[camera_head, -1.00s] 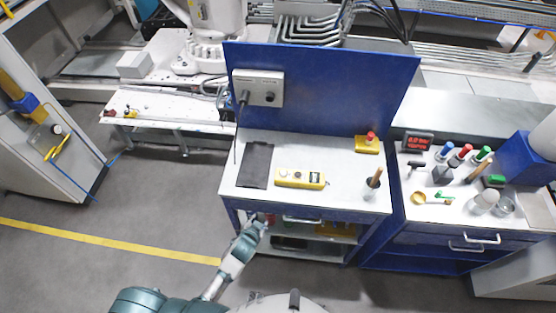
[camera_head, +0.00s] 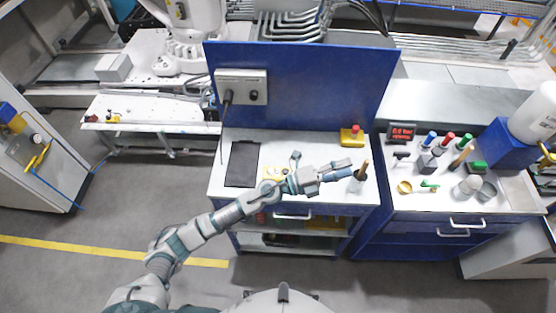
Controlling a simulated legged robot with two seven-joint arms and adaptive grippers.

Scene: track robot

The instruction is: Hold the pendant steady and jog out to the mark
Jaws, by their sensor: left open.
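I cannot tell whether the gripper touches anything. My right gripper is out of view. The white robot (camera_head: 188,50) stands on its base behind the blue back panel. I cannot make out a distinct mark for it.
A yellow box with a red button (camera_head: 351,136) sits at the bench's back right. The dark mat (camera_head: 242,164) lies at left. A side bench (camera_head: 420,206) holds a red display (camera_head: 401,131), colored-top items and cups. Grey floor with a yellow line (camera_head: 75,247) is clear at left.

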